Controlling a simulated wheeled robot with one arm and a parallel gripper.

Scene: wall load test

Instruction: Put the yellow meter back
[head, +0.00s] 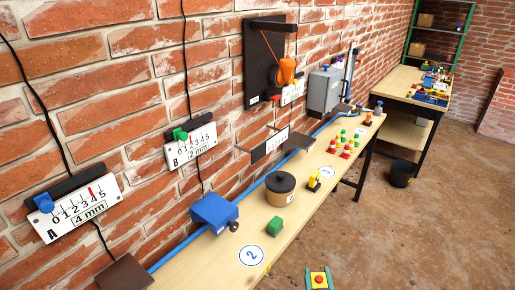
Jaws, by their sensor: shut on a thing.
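At the bottom edge of the head view, my gripper (319,278) shows as two teal-green fingers. They are shut on a small yellow block with a round red button on top, which looks like the yellow meter (319,285). It is in front of the bench's near edge, over the floor in the picture, apart from the bench. Its lower part and the rest of my arm are cut off by the frame. Another small yellow thing with a black base (314,183) stands on the wooden bench (222,268); I cannot tell what it is.
Scale plates (77,210) hang on the brick wall. A black bucket (402,173) stands on the floor.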

